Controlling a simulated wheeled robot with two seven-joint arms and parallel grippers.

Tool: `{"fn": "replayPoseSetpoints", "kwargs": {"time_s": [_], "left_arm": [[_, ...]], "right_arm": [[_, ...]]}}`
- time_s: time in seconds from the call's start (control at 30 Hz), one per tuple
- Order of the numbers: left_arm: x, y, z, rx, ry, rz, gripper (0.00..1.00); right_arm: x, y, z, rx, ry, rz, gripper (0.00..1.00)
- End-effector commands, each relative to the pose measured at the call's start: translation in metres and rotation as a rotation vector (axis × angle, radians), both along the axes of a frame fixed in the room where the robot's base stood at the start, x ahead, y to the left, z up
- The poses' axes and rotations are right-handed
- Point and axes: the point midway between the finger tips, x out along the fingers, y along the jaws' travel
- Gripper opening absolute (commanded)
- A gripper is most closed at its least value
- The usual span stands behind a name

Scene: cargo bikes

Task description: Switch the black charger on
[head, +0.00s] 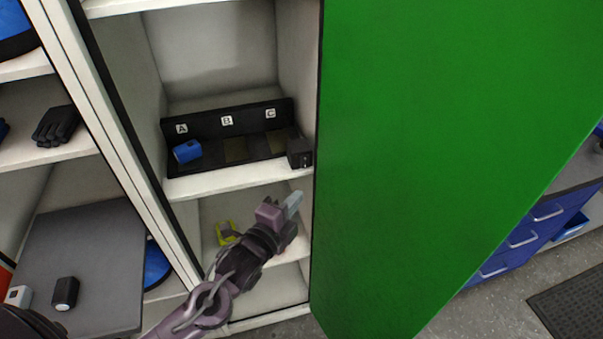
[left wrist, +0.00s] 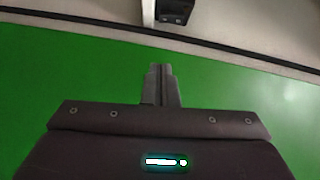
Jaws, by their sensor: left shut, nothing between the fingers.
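The black charger (head: 248,118) is a long low tray with a raised back, on a cabinet shelf in the head view. It has labels A, B and C, and a blue block (head: 187,151) sits at A. The places at B and C look empty. A black box (head: 300,153) with a small pale mark stands at its right front end; the mark is too small to read. My left gripper (head: 293,203) is shut and empty, below and in front of that box. In the left wrist view its closed fingers (left wrist: 160,85) show against green, with a dark box-like part (left wrist: 176,12) at the top edge.
The open green door (head: 440,140) stands close to the right of my left gripper. A yellow item (head: 227,232) lies on the shelf below. At left are black gloves (head: 56,125) and a grey board (head: 85,250) bearing small blocks. Blue drawers (head: 520,240) stand at right.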

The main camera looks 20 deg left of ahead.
Motion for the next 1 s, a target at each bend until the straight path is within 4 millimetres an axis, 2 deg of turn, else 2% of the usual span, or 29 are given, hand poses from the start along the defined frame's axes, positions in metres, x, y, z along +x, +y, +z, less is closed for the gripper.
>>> {"fn": "replayPoseSetpoints", "kwargs": {"time_s": [0.1,0.27,0.4,0.6,1.0], "left_arm": [[0.027,-0.005,0.002,-0.002,-0.003,0.002,0.00],[0.059,-0.012,-0.001,-0.002,-0.002,0.001,0.00],[0.076,0.001,-0.005,0.000,0.000,0.001,0.00],[0.089,0.010,-0.008,0.000,0.000,-0.001,0.00],[0.091,0.012,-0.010,0.000,0.000,0.000,0.00]], "right_arm": [[0.000,0.001,0.007,0.001,0.000,-0.001,0.84],[-0.001,0.002,0.013,0.002,0.000,-0.001,0.84],[-0.001,0.002,0.020,0.003,0.001,-0.001,0.84],[-0.001,0.002,0.023,0.003,0.001,-0.001,0.84],[-0.001,0.002,0.022,0.003,0.001,-0.001,0.84]]}}
